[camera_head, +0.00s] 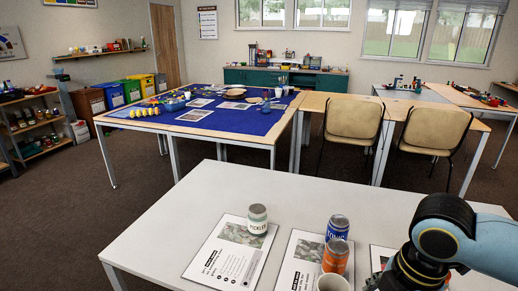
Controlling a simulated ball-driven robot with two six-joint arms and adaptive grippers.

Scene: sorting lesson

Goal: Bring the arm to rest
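My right arm (445,222), light blue with black joints, reaches in from the right edge over the front table. Its dark wrist end (408,272) hangs low at the bottom right, above or in front of a printed sheet (377,258). The fingers cannot be made out, so I cannot tell whether the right gripper is open or shut, or whether it holds anything. My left arm and gripper are not in view.
On the white table (185,222), a pale jar (257,219) stands on the left sheet (226,262). A blue can (337,228), an orange can (335,257) and a white cup (332,284) stand around the middle sheet (292,268). The table's left part is clear.

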